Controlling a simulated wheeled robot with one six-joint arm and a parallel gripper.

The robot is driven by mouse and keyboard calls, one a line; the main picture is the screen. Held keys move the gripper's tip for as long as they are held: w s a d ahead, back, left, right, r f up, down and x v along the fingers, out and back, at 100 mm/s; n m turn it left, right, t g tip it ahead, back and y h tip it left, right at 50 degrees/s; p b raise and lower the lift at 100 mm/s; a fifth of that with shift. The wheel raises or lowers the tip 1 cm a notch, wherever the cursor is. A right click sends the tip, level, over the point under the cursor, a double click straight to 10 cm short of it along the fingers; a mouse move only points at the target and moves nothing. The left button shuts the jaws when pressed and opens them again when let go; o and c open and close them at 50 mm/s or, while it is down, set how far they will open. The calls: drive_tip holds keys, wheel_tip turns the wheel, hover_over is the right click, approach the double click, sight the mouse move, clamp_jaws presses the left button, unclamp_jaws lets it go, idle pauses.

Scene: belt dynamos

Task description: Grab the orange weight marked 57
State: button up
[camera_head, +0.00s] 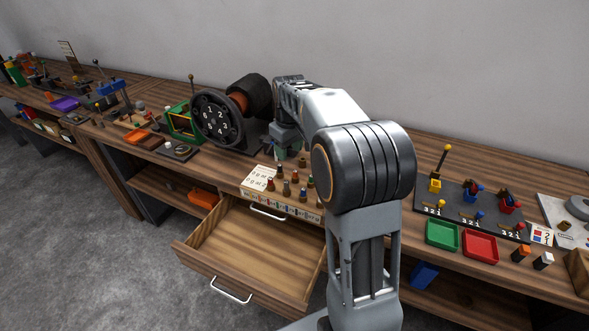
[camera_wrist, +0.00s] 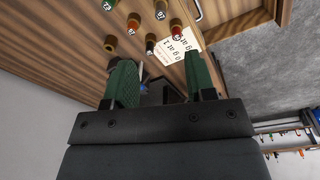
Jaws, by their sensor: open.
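A drawer (camera_head: 255,244) stands open below the weights. A black numbered wheel (camera_head: 217,120) is left of my arm. A paper card (camera_head: 261,178) lies beside the weights. Green (camera_head: 441,235) and red (camera_head: 480,246) trays and a small orange-brown piece (camera_head: 521,253) are on the right.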

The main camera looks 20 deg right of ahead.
drive_tip(key=w+d+f+n+g+p, duration=0.1)
drive_tip(key=w+d+f, duration=0.2)
drive_tip(key=w+d, duration=0.3)
drive_tip(key=p, duration=0.1)
hover_over(295, 171)
drive_tip(key=shift+n, duration=0.3)
wheel_tip(295, 171, down, 8)
drive_tip(key=shift+s+a, duration=0.1)
drive_tip(key=shift+s, duration=0.05)
drive_tip(key=shift+f+p, duration=0.95)
drive_tip(key=shift+f, duration=2)
clamp_jaws()
